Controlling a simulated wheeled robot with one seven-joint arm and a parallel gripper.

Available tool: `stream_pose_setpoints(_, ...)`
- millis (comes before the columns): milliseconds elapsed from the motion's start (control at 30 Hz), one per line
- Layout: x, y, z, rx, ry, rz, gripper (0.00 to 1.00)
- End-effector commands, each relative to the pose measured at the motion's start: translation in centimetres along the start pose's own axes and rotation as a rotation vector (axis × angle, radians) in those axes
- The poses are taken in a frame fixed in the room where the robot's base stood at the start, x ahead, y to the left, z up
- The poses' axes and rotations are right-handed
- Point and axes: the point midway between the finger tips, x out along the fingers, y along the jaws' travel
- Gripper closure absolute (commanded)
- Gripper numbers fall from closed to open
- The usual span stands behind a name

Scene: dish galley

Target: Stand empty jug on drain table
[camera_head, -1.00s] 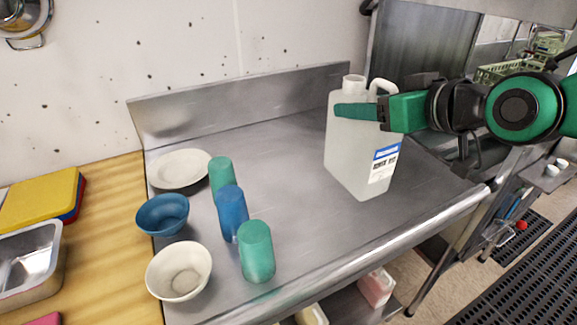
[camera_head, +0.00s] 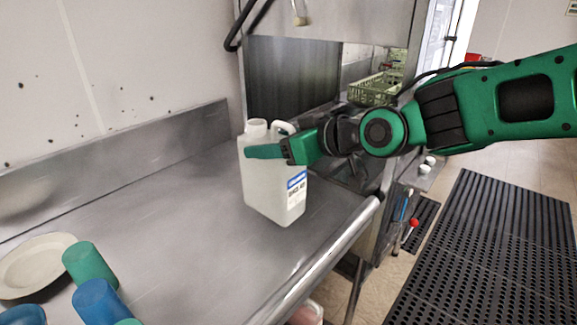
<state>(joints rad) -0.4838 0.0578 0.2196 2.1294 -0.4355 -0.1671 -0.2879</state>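The jug (camera_head: 262,188) is a whitish, translucent container with a short neck, a looped handle and a blue-and-white label. It is upright over the right part of the steel drain table (camera_head: 185,220). I cannot tell for sure whether its base touches the table. My gripper (camera_head: 265,152) comes in from the right at the jug's upper part, just below the neck. One green finger lies across the near side of the jug; the other finger is hidden behind it. The gripper appears shut on the jug.
A raised steel backsplash (camera_head: 130,150) runs along the wall. A black floor mat (camera_head: 480,245) lies right. The table's middle is clear.

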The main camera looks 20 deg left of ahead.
Motion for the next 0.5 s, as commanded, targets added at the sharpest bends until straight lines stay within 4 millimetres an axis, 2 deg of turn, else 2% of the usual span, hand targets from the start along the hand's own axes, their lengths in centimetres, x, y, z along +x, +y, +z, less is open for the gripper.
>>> stream_pose_setpoints(100,0.8,2.3,1.3,0.003,-0.003,0.0,0.75)
stream_pose_setpoints(233,1.3,4.1,2.2,0.001,0.0,-0.001,0.75)
stream_pose_setpoints(500,1.8,5.1,3.3,-0.001,0.0,-0.003,0.75)
